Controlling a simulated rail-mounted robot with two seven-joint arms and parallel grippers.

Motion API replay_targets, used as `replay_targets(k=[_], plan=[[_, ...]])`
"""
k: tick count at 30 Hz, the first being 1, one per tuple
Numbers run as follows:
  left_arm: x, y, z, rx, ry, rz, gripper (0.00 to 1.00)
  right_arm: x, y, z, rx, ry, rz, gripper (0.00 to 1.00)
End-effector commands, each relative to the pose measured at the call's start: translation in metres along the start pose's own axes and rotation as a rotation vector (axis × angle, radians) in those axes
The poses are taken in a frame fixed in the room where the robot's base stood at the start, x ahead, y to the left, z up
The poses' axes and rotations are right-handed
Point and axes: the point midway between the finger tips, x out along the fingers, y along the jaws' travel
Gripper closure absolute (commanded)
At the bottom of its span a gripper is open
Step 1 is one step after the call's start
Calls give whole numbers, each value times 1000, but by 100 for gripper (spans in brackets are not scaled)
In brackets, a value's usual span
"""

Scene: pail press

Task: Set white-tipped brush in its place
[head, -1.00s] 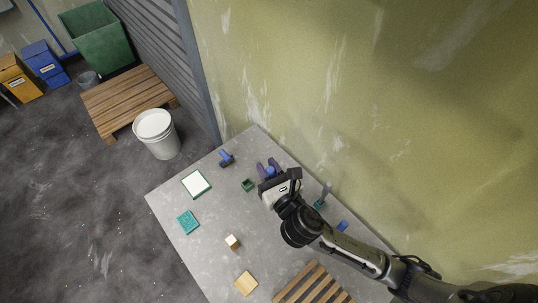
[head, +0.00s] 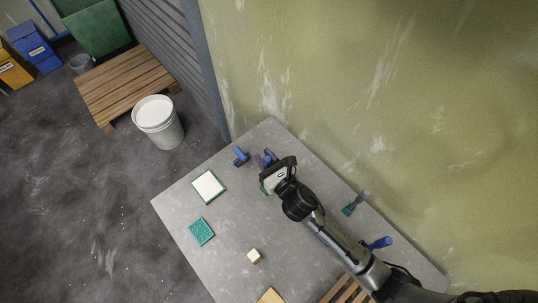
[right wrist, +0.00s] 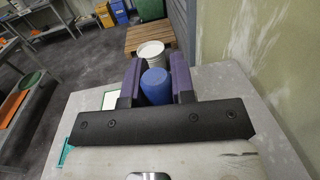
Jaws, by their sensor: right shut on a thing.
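My right gripper (head: 266,157), with purple fingers, is over the far part of the grey table in the head view. In the right wrist view it is shut on a blue rounded thing (right wrist: 155,83), seen end-on between the fingers. No white tip shows on it, so I cannot tell whether it is the white-tipped brush. A small green holder (head: 263,188) is partly hidden behind the gripper. My left gripper is not in view.
On the table (head: 225,262) are a white green-edged pad (head: 208,186), a teal block (head: 201,231), a small wooden block (head: 254,256), a teal holder with a grey piece (head: 348,210) and a blue piece (head: 379,242). A white bucket (head: 160,126) stands on the floor.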

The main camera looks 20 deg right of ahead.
Motion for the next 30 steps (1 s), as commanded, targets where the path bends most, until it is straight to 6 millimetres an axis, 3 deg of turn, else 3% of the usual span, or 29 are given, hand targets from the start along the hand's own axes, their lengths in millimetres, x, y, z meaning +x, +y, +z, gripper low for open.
replay_targets(k=[15,30], plan=[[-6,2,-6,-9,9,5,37,0,1,3,-2,0,8,100],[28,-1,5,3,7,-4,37,-1,1,-40,0,0,7,100]])
